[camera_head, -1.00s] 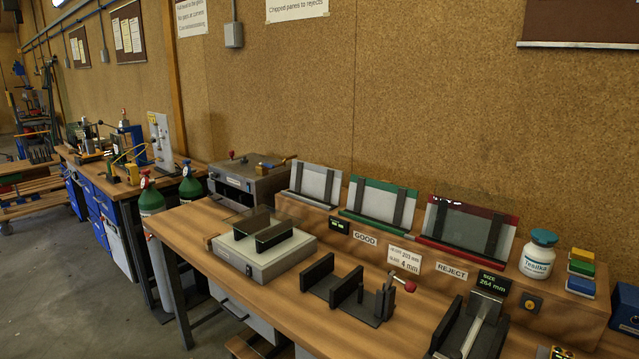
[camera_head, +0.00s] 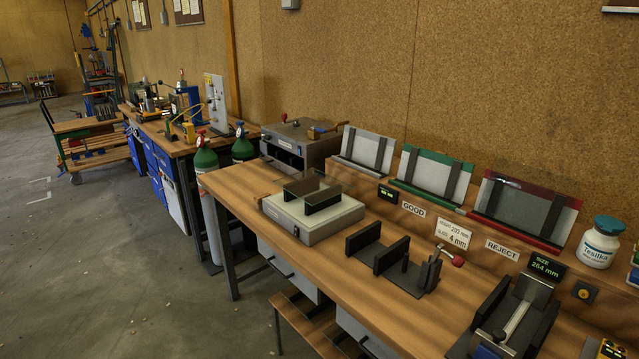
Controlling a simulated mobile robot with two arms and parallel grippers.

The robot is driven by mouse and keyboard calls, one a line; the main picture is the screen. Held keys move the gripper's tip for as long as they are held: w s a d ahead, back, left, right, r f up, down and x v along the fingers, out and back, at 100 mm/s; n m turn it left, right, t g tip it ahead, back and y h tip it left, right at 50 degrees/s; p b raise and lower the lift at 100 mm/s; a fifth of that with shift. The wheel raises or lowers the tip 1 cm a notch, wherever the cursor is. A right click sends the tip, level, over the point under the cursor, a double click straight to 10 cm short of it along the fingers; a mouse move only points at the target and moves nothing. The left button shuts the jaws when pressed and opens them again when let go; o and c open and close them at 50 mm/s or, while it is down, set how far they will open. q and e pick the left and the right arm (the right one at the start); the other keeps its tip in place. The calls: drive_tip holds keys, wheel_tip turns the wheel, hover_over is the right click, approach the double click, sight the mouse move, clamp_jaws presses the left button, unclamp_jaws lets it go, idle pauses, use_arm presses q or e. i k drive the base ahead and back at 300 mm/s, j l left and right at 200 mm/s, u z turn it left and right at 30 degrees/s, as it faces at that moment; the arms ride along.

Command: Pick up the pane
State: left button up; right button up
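Several panes are in view and I cannot tell which one is meant. A clear pane (camera_head: 362,147) leans in a grey-white rack at the back of the bench. A pane (camera_head: 428,176) leans in the green rack (camera_head: 441,157) marked GOOD. A darker pane (camera_head: 513,207) leans in the red rack (camera_head: 562,199) marked REJECT. Neither of my grippers is in view.
On the wooden bench (camera_head: 400,293) stand a black slotted stand (camera_head: 392,255), a black measuring fixture (camera_head: 517,312) with a size display (camera_head: 546,266), and a white jar (camera_head: 601,242). A second bench and green gas bottles (camera_head: 205,158) are at left.

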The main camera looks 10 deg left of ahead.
sight(313, 186)
drive_tip(key=i+j, duration=0.2)
drive_tip(key=i, duration=0.2)
drive_tip(key=i+j+z, duration=0.1)
drive_tip(key=i, duration=0.35)
drive_tip(key=i+j, duration=0.25)
drive_tip(key=i, duration=0.15)
drive_tip(key=z, duration=0.05)
